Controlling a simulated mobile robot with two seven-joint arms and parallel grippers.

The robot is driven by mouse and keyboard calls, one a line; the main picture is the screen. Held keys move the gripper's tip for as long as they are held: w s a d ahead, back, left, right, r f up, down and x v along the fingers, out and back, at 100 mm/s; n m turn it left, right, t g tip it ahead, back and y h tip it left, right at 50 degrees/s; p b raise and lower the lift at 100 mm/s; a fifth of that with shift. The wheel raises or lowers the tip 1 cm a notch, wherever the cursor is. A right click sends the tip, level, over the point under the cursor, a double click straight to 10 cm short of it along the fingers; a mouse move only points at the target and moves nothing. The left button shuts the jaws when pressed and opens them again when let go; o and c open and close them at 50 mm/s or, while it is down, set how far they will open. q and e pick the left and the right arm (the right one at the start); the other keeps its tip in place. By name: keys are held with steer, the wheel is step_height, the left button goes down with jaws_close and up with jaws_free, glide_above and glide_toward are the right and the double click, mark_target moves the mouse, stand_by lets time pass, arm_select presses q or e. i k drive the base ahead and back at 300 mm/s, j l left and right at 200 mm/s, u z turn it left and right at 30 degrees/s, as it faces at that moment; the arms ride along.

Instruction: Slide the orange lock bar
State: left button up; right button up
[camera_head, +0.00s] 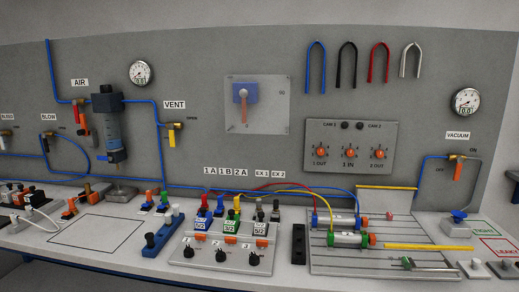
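Neither of my grippers is in view. No part is labelled as the lock bar. A narrow orange bar (245,115) stands upright below a blue block (241,92) on the clear square plate (270,122) at the middle of the wall panel. A red-orange handle (82,124) hangs below the valve under the AIR label. An orange handle (453,172) hangs at the VACUUM valve. Small orange parts (187,250) also sit on the sloped valve block. I cannot tell from the picture which of these is the lock bar.
The sloped valve block (215,262) with several knobs stands at the front middle. A slotted plate (390,268) with two cylinders and yellow strips lies right of it. Blue hoses run along the wall. An outlined area (95,232) on the bench at left is clear.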

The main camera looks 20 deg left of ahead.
mark_target(84, 131)
steer(key=u, duration=1.75)
steer(key=i+j, duration=0.4)
steer(key=j, duration=0.15)
steer(key=i+j, duration=0.4)
steer(key=j, duration=0.15)
steer(key=i+j, duration=0.4)
steer(key=j, duration=0.2)
steer(key=i+j, duration=0.35)
steer(key=j, duration=0.2)
steer(key=u, duration=0.05)
